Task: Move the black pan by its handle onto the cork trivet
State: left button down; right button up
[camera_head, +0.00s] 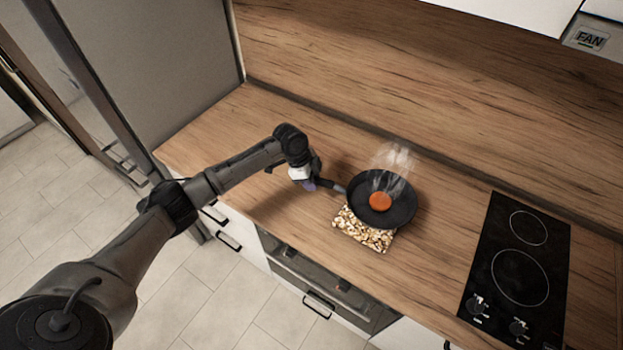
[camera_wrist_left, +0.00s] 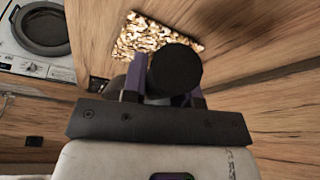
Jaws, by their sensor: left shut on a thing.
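The black pan (camera_head: 403,207) holds an orange-red round item (camera_head: 380,201), with pale steam above it. Its handle (camera_head: 333,187) points left toward my left gripper (camera_head: 311,184), which is shut on it. In the left wrist view the dark, round handle end (camera_wrist_left: 174,70) sits between the purple fingers of the gripper (camera_wrist_left: 164,92). The speckled cork trivet (camera_head: 365,236) lies on the counter, and the pan covers its back part in the head view. The trivet also shows in the left wrist view (camera_wrist_left: 135,38). I cannot tell whether the pan touches it. My right gripper is out of view.
A black hob (camera_head: 519,265) with two ring zones and knobs lies to the right. The wooden counter (camera_head: 445,225) is clear between pan and hob. A wooden splashback (camera_head: 420,75) rises behind. A tall grey cabinet (camera_head: 185,70) stands at the left end.

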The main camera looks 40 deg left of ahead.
pick_arm(q)
jog(key=shift+r, duration=0.2)
dwell(0.4)
jog(key=shift+p, duration=0.4)
jog(key=shift+f+b, duration=2.1)
jog(key=shift+f, duration=1.85)
jog(key=shift+f, duration=0.15)
jog(key=shift+f, duration=0.5)
